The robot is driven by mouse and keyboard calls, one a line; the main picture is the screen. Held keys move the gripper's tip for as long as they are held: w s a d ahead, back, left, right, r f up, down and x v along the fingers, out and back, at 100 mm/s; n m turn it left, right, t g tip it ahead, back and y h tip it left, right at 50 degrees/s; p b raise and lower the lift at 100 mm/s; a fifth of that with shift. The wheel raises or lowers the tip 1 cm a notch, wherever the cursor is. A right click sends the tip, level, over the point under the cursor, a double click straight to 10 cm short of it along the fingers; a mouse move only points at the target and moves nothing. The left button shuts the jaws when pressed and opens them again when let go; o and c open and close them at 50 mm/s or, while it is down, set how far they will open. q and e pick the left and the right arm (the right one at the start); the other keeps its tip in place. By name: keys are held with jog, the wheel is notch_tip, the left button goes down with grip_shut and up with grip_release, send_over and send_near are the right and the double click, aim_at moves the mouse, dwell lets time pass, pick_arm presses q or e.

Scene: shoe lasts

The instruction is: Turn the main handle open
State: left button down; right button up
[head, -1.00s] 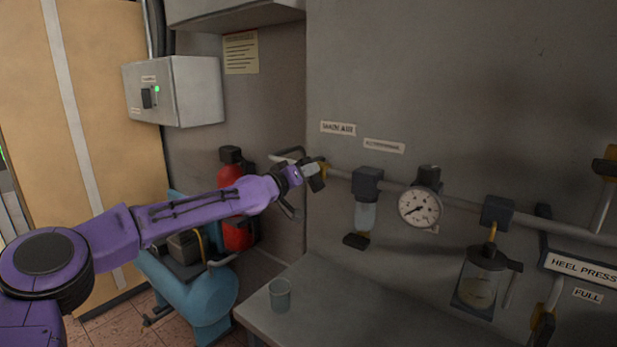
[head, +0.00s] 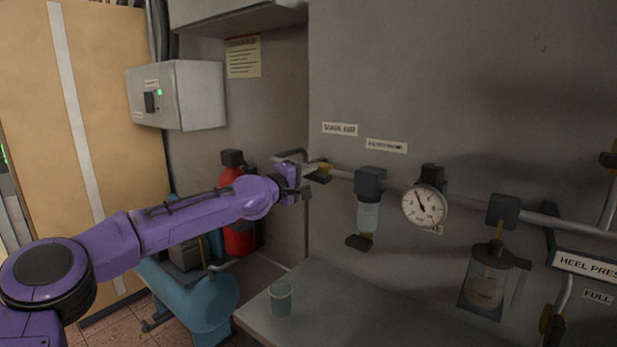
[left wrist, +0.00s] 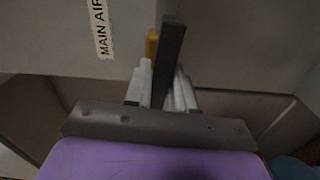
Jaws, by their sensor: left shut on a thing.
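The main handle is a dark flat lever (left wrist: 172,48) at the pipe under the "MAIN AIR" label (head: 340,129). My left gripper (head: 308,172) is at the valve, shut on the lever. In the left wrist view its two pale fingers (left wrist: 163,72) sit on either side of the lever. Part of the lever is hidden by the gripper in the head view. The gauge (head: 424,206) has its needle pointing up and left. My right gripper is out of view.
Along the pipe (head: 465,207) to the right hang a filter bowl (head: 367,216) and a lubricator jar (head: 485,280). A cup (head: 280,298) stands on the grey bench (head: 350,315).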

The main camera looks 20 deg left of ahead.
pick_arm(q)
jog(key=shift+f+n, duration=0.15)
jog(key=shift+n, duration=0.45)
jog(key=c, duration=1)
grip_release()
jog(key=shift+a, duration=0.1)
jog(key=shift+c, duration=0.2)
jog(key=shift+s, duration=0.1)
jog(key=b+v, duration=0.2)
jog(key=v, duration=0.8)
jog(key=shift+s, duration=0.25)
jog(key=shift+a, duration=0.15)
